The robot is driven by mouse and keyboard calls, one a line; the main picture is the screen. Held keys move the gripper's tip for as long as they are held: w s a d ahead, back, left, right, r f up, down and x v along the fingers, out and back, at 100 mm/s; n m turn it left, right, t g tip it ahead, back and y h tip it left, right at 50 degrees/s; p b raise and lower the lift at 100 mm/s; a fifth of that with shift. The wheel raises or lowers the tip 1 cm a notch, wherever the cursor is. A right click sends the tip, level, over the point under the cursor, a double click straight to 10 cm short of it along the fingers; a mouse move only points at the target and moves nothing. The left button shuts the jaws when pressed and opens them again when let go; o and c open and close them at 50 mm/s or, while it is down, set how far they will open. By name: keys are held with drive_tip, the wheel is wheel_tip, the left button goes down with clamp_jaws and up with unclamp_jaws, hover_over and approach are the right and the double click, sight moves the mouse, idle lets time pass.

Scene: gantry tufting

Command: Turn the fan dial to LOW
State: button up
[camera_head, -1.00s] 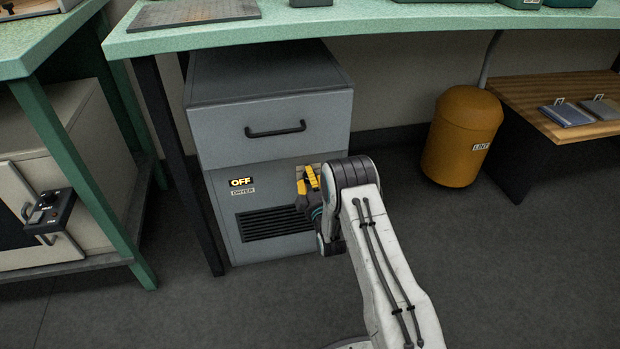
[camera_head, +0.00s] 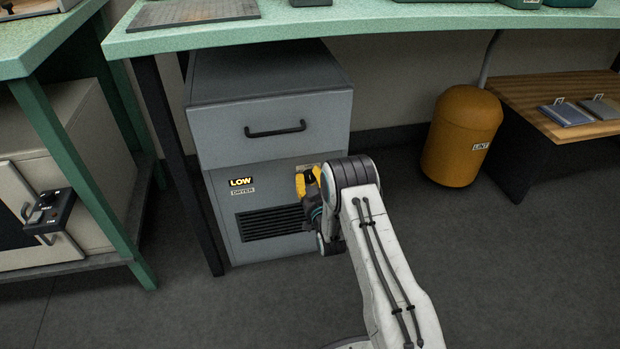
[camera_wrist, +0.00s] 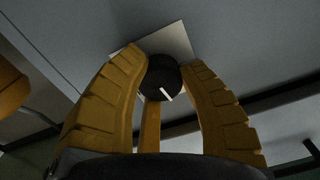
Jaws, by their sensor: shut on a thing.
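The fan dial (camera_wrist: 158,78) is a round black knob with a white pointer mark, on a pale square plate (camera_wrist: 166,42) on the grey dryer cabinet (camera_head: 222,215). The pointer slants toward the lower right of that view. In the head view my gripper (camera_head: 308,182) is at the cabinet's right front, and it and my arm hide the dial. The display (camera_head: 241,182) on the cabinet reads LOW, above a DRYER label (camera_head: 243,191).
A drawer with a black handle (camera_head: 275,130) is above the panel, and a dark vent (camera_head: 270,223) is below the display. A green bench (camera_head: 350,38) overhangs the cabinet. An orange lint bin (camera_head: 462,137) stands to the right. The floor between is clear.

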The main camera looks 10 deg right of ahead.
drive_tip(key=shift+w+a+r+m, duration=0.15)
drive_tip(key=shift+r+m, duration=0.25)
drive_tip(key=shift+m, duration=0.6)
drive_tip(key=o, duration=0.9)
drive_tip(key=shift+c, duration=0.2)
drive_tip(key=o, duration=0.3)
drive_tip(key=shift+f, duration=0.2)
drive_tip(key=shift+s+f, duration=0.1)
drive_tip(key=shift+s, duration=0.1)
drive_tip(key=shift+s, duration=5.9)
